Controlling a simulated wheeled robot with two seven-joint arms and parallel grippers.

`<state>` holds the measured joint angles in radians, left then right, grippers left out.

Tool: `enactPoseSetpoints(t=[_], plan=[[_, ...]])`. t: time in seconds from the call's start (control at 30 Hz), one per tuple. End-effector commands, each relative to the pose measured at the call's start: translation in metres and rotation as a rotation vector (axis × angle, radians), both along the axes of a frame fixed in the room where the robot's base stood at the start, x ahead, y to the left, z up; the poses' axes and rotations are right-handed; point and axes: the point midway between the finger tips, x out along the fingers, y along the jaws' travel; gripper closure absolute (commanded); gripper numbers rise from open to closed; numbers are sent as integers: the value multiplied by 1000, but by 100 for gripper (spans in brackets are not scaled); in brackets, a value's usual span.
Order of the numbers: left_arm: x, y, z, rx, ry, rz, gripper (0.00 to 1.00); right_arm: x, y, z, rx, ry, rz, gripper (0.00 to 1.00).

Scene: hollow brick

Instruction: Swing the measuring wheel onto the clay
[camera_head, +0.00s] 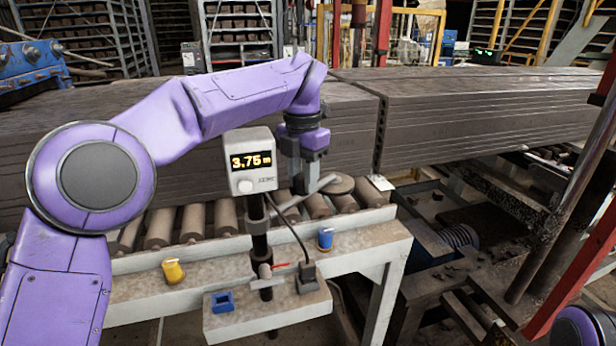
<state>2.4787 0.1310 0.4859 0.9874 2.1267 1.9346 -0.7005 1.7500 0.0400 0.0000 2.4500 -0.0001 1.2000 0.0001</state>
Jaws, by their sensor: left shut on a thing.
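The measuring wheel (340,184) is a grey-brown disc on a short metal arm (289,204), in front of the lower face of the clay (345,130). I cannot tell whether it touches the clay. The clay is a long, ribbed brown column on rollers. My left gripper (306,186) points down and is shut on the wheel's arm, just left of the wheel. The grip itself is partly hidden by the fingers. A counter box (250,160) on a black post reads 3.75 m. My right gripper is not in view.
The roller bench (350,240) runs under the clay, with a yellow fitting (173,271) and a blue one (325,238) on its ledge. The post with a red lever (280,265) stands on a bracket. A second clay length (480,105) lies right of a narrow gap.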

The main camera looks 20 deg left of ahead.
Motion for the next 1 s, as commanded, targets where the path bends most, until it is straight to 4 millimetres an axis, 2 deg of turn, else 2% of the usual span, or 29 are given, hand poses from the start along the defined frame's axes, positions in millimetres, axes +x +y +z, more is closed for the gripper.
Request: enactPoseSetpoints(t=[0.17, 0.47, 0.8, 1.0], plan=[[4, 9, 2, -2, -4, 69, 100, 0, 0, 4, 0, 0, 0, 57], [12, 37, 1, -2, -4, 315, 100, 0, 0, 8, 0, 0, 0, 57], [12, 70, 0, -2, -4, 594, 100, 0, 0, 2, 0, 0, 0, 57], [9, 83, 0, -1, -3, 709, 100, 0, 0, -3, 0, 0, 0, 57]])
